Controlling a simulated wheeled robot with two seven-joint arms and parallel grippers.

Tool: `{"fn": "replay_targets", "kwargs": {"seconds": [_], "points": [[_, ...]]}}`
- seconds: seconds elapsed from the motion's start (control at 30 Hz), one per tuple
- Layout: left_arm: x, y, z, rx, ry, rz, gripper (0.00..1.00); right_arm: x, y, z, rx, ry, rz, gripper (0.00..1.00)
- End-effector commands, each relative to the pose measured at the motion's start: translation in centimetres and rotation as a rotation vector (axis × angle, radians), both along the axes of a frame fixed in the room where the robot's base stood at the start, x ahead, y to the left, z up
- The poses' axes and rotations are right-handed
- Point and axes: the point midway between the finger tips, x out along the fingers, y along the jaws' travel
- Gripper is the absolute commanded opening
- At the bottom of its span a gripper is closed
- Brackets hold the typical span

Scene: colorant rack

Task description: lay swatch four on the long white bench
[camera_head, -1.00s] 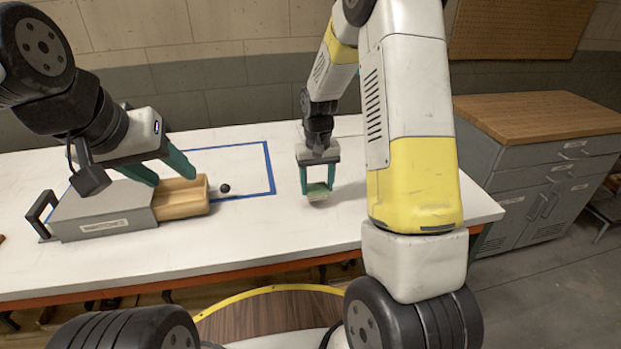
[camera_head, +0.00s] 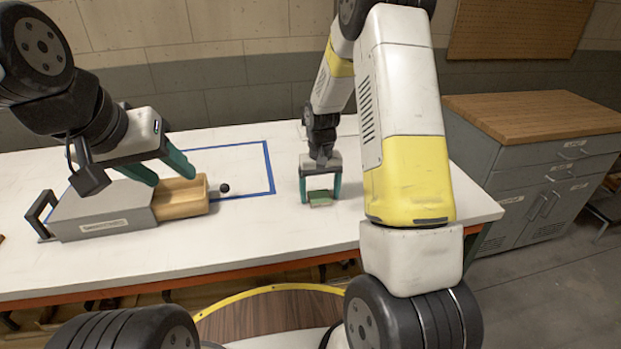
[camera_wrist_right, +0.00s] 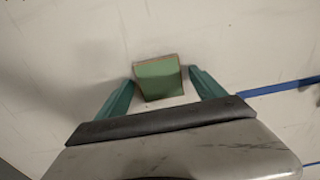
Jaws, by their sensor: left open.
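The green swatch (camera_head: 320,198) lies on the long white bench (camera_head: 260,225), right of the blue tape outline. It also shows in the right wrist view (camera_wrist_right: 160,78); no number is readable on it. My right gripper (camera_head: 320,196) is low over the bench with its fingers on either side of the swatch. It is open, with a narrow gap at each side in the right wrist view (camera_wrist_right: 162,82). My left gripper (camera_head: 172,176) is open above the grey box (camera_head: 100,210) and its wooden drawer (camera_head: 180,198), which is pulled out to the right.
A small black ball-shaped knob (camera_head: 224,188) is just right of the drawer. The blue tape outline (camera_head: 270,165) is behind it. The bench front is clear. A grey cabinet (camera_head: 540,180) with a wooden top stands to the right, and a round dark wooden top (camera_head: 265,320) is in front.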

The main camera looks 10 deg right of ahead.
Motion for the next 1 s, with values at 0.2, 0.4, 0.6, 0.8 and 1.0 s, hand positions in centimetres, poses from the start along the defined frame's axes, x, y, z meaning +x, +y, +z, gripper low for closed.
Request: {"fn": "replay_targets", "kwargs": {"seconds": [0.2,0.4,0.6,0.8,1.0], "points": [[0.0,0.0,0.0,0.0,0.0,0.0,0.49,0.0,0.0,0.1,0.0,0.0,0.0,0.79],[0.0,0.0,0.0,0.0,0.0,0.0,0.49,0.1,0.0,2.0,0.0,-0.004,0.001,0.79],[0.0,0.0,0.0,0.0,0.0,0.0,0.49,0.1,0.1,6.4,0.001,-0.006,0.001,0.79],[0.0,0.0,0.0,0.0,0.0,0.0,0.49,0.1,0.0,10.2,0.001,-0.003,0.001,0.79],[0.0,0.0,0.0,0.0,0.0,0.0,0.49,0.0,0.0,12.2,0.001,-0.003,0.0,0.79]]}}
